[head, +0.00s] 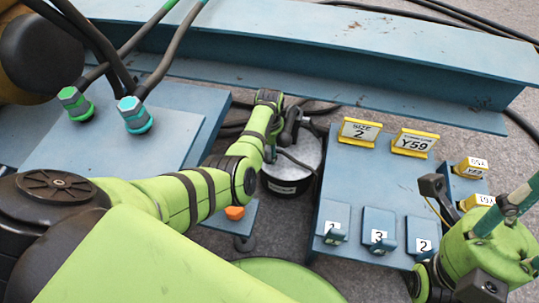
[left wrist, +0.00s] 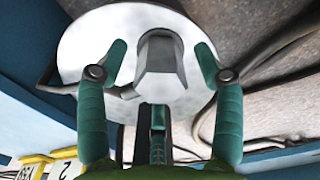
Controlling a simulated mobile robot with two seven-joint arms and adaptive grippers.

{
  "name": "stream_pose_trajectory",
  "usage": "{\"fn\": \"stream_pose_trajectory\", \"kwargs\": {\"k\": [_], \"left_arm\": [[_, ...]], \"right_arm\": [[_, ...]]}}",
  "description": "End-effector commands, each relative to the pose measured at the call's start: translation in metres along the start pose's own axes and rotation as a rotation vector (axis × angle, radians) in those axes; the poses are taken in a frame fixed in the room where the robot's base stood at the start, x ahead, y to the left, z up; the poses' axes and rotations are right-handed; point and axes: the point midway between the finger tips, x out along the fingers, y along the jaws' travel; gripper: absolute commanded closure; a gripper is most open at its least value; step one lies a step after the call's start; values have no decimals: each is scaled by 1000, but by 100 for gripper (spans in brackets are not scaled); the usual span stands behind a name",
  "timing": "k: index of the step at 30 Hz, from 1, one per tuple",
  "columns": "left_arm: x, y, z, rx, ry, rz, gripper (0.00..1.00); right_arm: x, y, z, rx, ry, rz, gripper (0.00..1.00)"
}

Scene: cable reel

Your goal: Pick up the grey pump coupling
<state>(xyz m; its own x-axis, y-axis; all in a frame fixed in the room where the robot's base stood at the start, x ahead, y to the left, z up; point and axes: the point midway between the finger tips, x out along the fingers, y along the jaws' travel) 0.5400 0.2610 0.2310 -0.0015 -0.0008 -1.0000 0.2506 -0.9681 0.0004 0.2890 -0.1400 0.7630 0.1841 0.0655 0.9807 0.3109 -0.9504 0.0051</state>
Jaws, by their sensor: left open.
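The grey pump coupling (left wrist: 160,65) shows in the left wrist view, a faceted pale grey piece over the round white top of a drum (left wrist: 95,50). My left gripper (left wrist: 161,52) is open, with one green finger on each side of the coupling and a visible gap on both sides. In the head view my left gripper (head: 271,150) reaches down over the drum (head: 299,178), which has a white top and black side. The arm and gripper largely hide the coupling there. My right gripper (head: 520,208) is at the right edge, partly cut off, its fingertips unclear.
A blue bench (head: 385,195) right of the drum carries yellow signs (head: 413,143) and numbered blue blocks (head: 379,232). A blue panel (head: 150,140) with green and teal cable fittings (head: 134,114) stands left. A blue beam (head: 330,55) crosses behind. Dark hoses lie around the drum.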

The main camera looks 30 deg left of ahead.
Motion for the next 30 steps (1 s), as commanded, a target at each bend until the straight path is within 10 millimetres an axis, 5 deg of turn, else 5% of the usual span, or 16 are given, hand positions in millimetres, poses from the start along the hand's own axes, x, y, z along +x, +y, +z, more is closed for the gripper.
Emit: {"fn": "stream_pose_trajectory", "kwargs": {"k": [9,14,30], "left_arm": [[4,0,-1,0,2,0,33],[4,0,-1,0,1,0,97],[-6,0,-1,0,2,0,98]], "right_arm": [[-1,2,-2,-2,26,3,60],[-1,2,-2,-2,26,3,60],[7,0,-1,-3,12,-2,60]]}}
